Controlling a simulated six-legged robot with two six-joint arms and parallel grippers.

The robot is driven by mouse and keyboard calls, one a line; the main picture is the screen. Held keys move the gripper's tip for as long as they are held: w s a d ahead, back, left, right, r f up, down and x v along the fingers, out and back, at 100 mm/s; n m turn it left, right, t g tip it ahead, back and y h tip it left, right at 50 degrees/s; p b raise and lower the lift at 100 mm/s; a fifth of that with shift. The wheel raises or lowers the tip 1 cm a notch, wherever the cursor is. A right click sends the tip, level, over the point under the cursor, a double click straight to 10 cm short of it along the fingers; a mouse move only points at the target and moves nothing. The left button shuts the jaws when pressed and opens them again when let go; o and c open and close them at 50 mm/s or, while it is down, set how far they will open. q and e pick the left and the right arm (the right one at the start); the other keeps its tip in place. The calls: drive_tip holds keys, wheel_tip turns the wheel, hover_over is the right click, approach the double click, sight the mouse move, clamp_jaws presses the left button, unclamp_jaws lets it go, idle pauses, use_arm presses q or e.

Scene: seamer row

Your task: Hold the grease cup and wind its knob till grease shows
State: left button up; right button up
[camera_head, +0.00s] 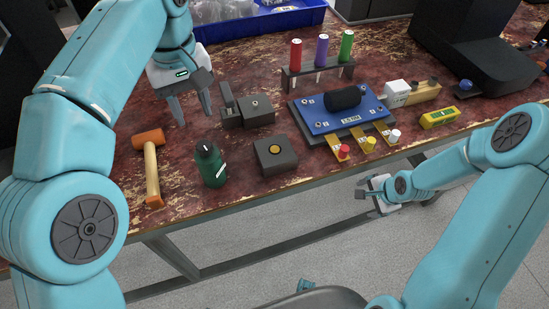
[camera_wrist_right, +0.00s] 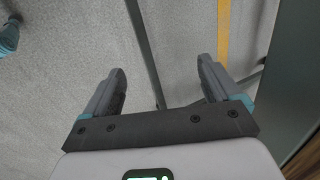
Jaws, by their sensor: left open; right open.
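A dark square block with a round brass-coloured top (camera_head: 275,150) sits near the table's front edge; I cannot tell for sure whether this is the grease cup and its knob. A green bottle with a dark cap (camera_head: 210,166) stands upright to its left. My left gripper (camera_head: 193,113) is open and empty, pointing down above the table, left of a dark clamp-like block (camera_head: 250,112). My right gripper (camera_head: 366,187) is open and empty, beyond the table's front edge, over the floor.
An orange mallet (camera_head: 151,165) lies left of the bottle. A blue plate (camera_head: 325,122) carries a black cylinder, with red, yellow and white-ended pieces in front. A rack (camera_head: 318,74) holds red, purple and green tubes. A yellow level-like tool (camera_head: 439,117) lies at the right.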

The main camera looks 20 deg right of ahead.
drive_tip(key=s+d+r+m+h, duration=0.1)
drive_tip(key=d+r+m+h, duration=0.2)
drive_tip(key=d+r, duration=0.45)
drive_tip(key=s+d+r+m+h, duration=0.2)
drive_tip(key=d+r, duration=0.3)
drive_tip(key=d, duration=0.6)
drive_tip(key=w+a+r+n+t+y, duration=0.45)
drive_tip(key=w+a+r+n, duration=0.35)
drive_tip(key=a, duration=0.3)
drive_tip(key=w+a+r+n+t+y, duration=0.3)
drive_tip(key=w+a+r+n+t, duration=0.2)
drive_tip(key=w+a+r+n, duration=0.35)
drive_tip(key=s+a+r+n+g+y, duration=0.25)
drive_tip(key=a+n+y, duration=0.25)
drive_tip(key=a, duration=0.6)
drive_tip(key=s+a+r+n+g+y, duration=0.1)
drive_tip(key=a+r+n+y, duration=0.4)
drive_tip(key=a, duration=0.6)
drive_tip(key=n+g, duration=0.2)
drive_tip(key=n, duration=0.6)
approach(209, 160)
drive_tip(key=shift+h, duration=0.35)
drive_tip(key=x, duration=0.4)
drive_tip(key=f+x, duration=0.1)
drive_tip(key=x, duration=0.2)
drive_tip(key=d+x, duration=0.1)
drive_tip(key=x, duration=0.3)
drive_tip(key=shift+w+a+f, duration=0.25)
drive_tip(key=shift+w+a, duration=0.1)
drive_tip(key=shift+w, duration=0.2)
